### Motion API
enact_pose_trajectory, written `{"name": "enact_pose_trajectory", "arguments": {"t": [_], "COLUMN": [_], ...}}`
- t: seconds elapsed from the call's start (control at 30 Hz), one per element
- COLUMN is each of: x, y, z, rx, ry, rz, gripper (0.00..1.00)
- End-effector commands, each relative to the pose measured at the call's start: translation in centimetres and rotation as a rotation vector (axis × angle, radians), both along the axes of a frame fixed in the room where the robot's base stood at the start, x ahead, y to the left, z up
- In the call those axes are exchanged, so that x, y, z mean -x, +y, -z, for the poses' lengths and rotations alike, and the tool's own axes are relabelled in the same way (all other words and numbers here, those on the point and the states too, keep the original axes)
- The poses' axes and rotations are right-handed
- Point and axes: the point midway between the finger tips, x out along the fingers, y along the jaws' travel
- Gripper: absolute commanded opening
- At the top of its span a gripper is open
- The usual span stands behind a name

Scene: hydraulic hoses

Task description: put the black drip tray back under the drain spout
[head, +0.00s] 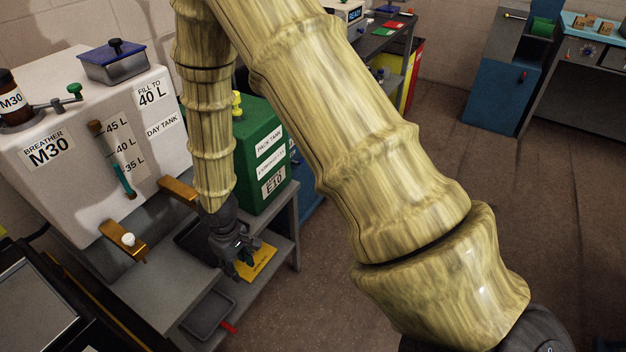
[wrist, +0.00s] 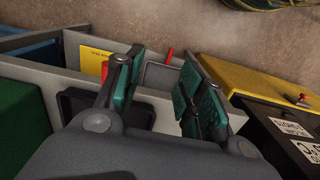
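A black tray (head: 186,236) lies on the grey stand below the white day tank, partly hidden by my arm. It also shows in the wrist view (wrist: 75,106), partly behind the left finger. A dark grey tray (head: 205,317) with a red handle (head: 230,327) sits lower down toward the front; the wrist view shows it beyond the fingers (wrist: 158,78). Two brass fittings stick out of the tank, one bare (head: 176,190) and one with a white knob (head: 124,240); I cannot tell which is the drain spout. My gripper (head: 243,268) points down over the stand, open and empty.
A yellow card (head: 262,262) lies by my gripper. A green tank (head: 262,155) stands right of my forearm. The white tank (head: 75,110) carries a sight glass and a blue-lidded box (head: 113,62). Open floor (head: 330,270) lies to the right.

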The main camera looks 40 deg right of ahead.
Motion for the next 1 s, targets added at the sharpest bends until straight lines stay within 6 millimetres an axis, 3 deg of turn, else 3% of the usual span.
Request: {"name": "enact_pose_trajectory", "arguments": {"t": [0.03, 0.1, 0.3, 0.6, 0.8, 1.0], "x": [2.5, 5.2, 12.6, 22.6, 26.3, 26.9], "y": [0.3, 0.8, 1.1, -2.2, -4.4, -4.9], "z": [2.2, 4.6, 10.0, 14.9, 15.7, 15.8], "rx": [-0.037, -0.084, -0.160, -0.101, -0.033, -0.014], "ry": [0.029, 0.045, 0.058, 0.013, -0.017, -0.027], "rz": [0.025, 0.064, 0.182, 0.330, 0.360, 0.364], "gripper": [0.39, 0.39, 0.39, 0.39, 0.39, 0.39]}}
